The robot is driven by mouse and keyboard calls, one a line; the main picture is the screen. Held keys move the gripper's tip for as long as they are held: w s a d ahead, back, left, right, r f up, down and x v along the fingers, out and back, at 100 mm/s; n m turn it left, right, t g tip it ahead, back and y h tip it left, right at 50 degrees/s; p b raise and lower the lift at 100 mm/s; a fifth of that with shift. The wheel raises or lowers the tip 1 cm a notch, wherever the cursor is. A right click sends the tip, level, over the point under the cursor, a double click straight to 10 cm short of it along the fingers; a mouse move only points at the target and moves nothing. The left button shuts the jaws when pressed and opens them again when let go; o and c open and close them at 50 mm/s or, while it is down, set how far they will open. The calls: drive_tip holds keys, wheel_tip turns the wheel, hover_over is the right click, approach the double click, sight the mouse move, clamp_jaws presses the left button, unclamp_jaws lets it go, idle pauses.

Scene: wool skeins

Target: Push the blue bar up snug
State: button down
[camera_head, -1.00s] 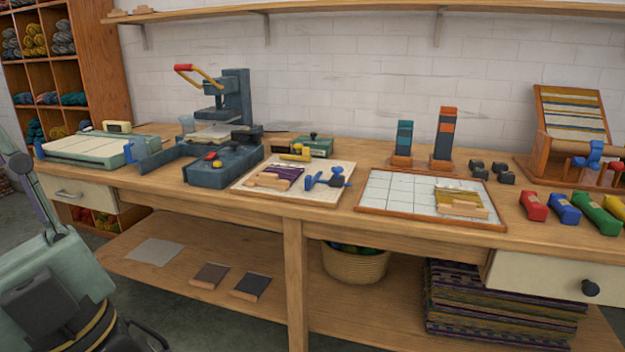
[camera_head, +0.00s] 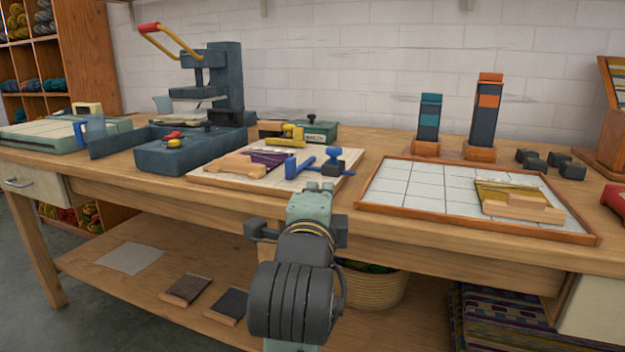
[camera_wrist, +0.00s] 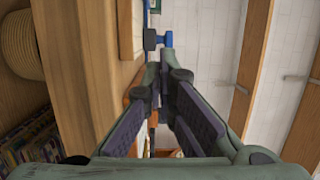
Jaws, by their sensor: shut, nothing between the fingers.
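Two blue pieces show, and I cannot tell which is the blue bar. One is a blue T-shaped piece (camera_head: 300,166) lying beside a dark block on the pale board (camera_head: 225,179) in mid-bench. The other is an upright blue piece (camera_head: 79,133) at the right edge of the pale green flat device on the left. My gripper (camera_head: 318,188) is shut and empty, in front of the bench edge and nearer to me than the T-shaped piece. In the wrist view my gripper (camera_wrist: 167,78) points along the bench, with a blue piece (camera_wrist: 158,40) beyond its tips.
A dark press (camera_head: 215,90) stands behind and left of the pale board. A wood-framed grid tray (camera_head: 400,205) lies to the right, with two upright striped stands (camera_head: 428,122) behind it. A yellow-handled piece (camera_head: 290,136) and a green box (camera_head: 318,130) sit behind the board.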

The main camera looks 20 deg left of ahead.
sight(305, 185)
drive_tip(key=p+x, duration=0.1)
drive_tip(key=p, duration=0.4)
drive_tip(key=p+x, duration=0.2)
drive_tip(key=p, duration=0.3)
drive_tip(key=p+x, duration=0.1)
drive_tip(key=p, duration=0.4)
drive_tip(key=shift+w+r+p, duration=0.3)
drive_tip(key=shift+w, duration=0.05)
drive_tip(key=x, duration=0.5)
drive_tip(key=shift+f, duration=0.3)
drive_tip(key=a, duration=0.2)
drive_tip(key=shift+w+a+p, duration=0.1)
drive_tip(key=shift+a+p, duration=0.2)
drive_tip(key=shift+a, duration=0.75)
